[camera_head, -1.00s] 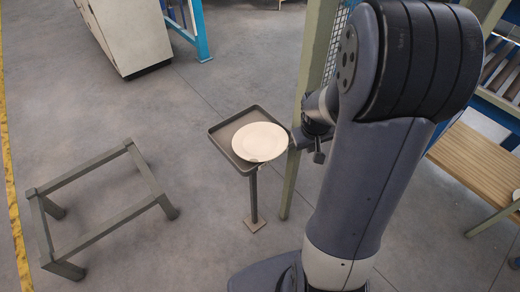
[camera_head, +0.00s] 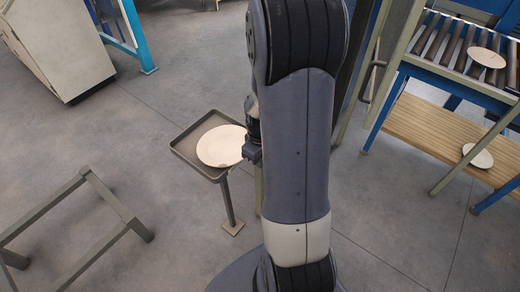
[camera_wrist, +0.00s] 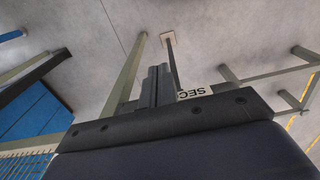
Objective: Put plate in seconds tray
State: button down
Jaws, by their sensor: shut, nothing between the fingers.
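A pale round plate (camera_head: 219,146) lies in a dark square tray (camera_head: 182,151) on a thin post, overlapping the tray's right and front rim. In the wrist view a white label reading "SEC", upside down (camera_wrist: 195,93), shows at the end of the post, partly cut off by my gripper's body. My gripper (camera_wrist: 157,72) is shut and empty in the wrist view. In the head view its dark end (camera_head: 252,153) is at the plate's right edge; whether it touches the plate cannot be told, and its fingertips are not clear there.
A roller conveyor (camera_head: 444,45) at the right carries another plate (camera_head: 488,57). A further plate (camera_head: 478,155) lies on the wooden shelf (camera_head: 435,130) below. A low metal frame (camera_head: 70,222) stands at left front, a pale cabinet (camera_head: 58,45) behind. Floor between is open.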

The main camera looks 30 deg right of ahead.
aim_at(236, 153)
jog(key=shift+w+a+f+p, duration=0.15)
jog(key=shift+w+a+f, duration=0.1)
jog(key=shift+w, duration=0.4)
jog(key=shift+w+a+f+p, duration=0.1)
jog(key=shift+w+a+p, duration=0.1)
jog(key=shift+w, duration=0.4)
jog(key=shift+w+a+f+p, duration=0.1)
jog(key=shift+w+a+f, duration=0.15)
jog(key=shift+w, duration=0.4)
jog(key=shift+r, duration=0.1)
jog(key=w, duration=0.2)
jog(key=w+a, duration=0.2)
jog(key=w, duration=0.1)
jog(key=shift+w+b, duration=0.3)
